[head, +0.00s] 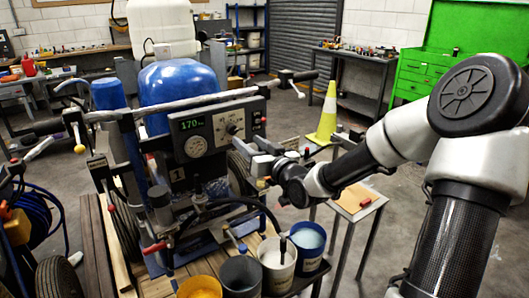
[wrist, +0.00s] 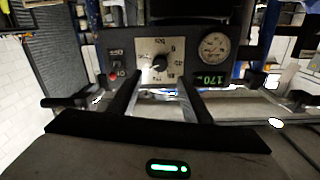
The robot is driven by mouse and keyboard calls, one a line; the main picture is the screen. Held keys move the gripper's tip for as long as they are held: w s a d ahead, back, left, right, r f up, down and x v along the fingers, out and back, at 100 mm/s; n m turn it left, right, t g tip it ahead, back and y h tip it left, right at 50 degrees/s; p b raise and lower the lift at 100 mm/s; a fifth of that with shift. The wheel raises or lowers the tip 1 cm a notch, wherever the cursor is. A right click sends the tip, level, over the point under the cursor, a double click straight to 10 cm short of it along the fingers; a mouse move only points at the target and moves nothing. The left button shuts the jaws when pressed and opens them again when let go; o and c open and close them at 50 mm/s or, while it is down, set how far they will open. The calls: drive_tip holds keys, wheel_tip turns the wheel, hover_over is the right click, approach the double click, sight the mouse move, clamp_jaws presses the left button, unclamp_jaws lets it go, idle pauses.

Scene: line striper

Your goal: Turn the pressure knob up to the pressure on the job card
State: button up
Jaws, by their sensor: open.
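The pressure knob (head: 232,128) is a small dark knob on a pale, marked dial plate, on the striper's dark control panel (head: 255,108). In the wrist view the knob (wrist: 159,63) appears upside down, just beyond and between my fingertips. The green digital display (head: 190,125) reads about 170; it also shows inverted in the wrist view (wrist: 210,79). A round gauge (head: 196,146) sits beside the knob. My gripper (head: 262,156) is open, in front of the panel and to the lower right of the knob, apparently not touching it. I cannot make out a job card.
The striper's handlebar (head: 205,96) crosses above the panel. Paint buckets (head: 278,262) stand below my gripper. A small wooden-topped stand (head: 358,205) is to the right. A yellow-green cone (head: 327,115) stands behind. Red and dark switches (wrist: 117,73) sit beside the knob plate.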

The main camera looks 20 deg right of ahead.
drive_tip(key=p+v, duration=0.1)
drive_tip(key=v, duration=0.7)
drive_tip(key=shift+s, duration=0.2)
